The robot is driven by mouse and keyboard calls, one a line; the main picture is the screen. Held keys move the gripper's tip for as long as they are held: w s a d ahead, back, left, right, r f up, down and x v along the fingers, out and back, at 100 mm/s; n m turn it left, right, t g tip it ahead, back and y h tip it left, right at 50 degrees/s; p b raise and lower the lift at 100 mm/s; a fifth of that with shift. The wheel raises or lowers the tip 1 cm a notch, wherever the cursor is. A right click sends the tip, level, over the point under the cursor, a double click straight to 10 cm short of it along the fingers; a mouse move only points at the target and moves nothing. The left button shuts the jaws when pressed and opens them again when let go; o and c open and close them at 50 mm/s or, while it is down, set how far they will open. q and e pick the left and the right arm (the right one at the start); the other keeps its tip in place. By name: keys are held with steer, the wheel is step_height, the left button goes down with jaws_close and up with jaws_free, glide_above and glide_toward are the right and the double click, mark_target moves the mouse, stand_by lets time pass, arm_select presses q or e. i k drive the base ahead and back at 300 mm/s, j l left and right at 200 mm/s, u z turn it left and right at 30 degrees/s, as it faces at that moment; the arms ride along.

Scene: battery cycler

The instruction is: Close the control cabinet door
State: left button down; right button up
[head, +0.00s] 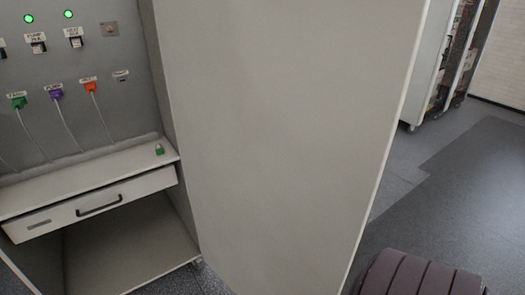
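The control cabinet door (285,130) is a large pale grey panel that fills the middle of the head view. It stands open, swung out from the right side of the cabinet (172,75), and its free edge slants along the right. The cabinet interior shows at the left. It has a grey panel with two green lights, switches and green, purple and orange plugs on cables. Below is a shelf with a drawer (97,205) that looks shut. A small green padlock (159,149) sits on the shelf. Neither gripper is in view.
A dark purplish ribbed, rounded shape (415,278) is at the bottom right, close to the door's lower free edge. Another open-sided cabinet or rack (428,75) stands at the back right. Dark grey floor (460,195) lies clear between them.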

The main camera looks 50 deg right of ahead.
mark_target(287, 113)
steer(key=k+l+u, duration=0.15)
steer(key=k+l, duration=0.3)
steer(key=l, duration=0.15)
steer(key=k+l+u, duration=0.15)
steer(key=k+l, duration=0.3)
steer(key=l, duration=0.15)
steer(key=l+u, duration=0.1)
steer(key=l, duration=0.7)
steer(key=k+l, duration=0.1)
steer(key=l, duration=0.65)
steer(key=l+u, duration=0.15)
steer(key=l, duration=0.65)
steer(key=k, duration=0.05)
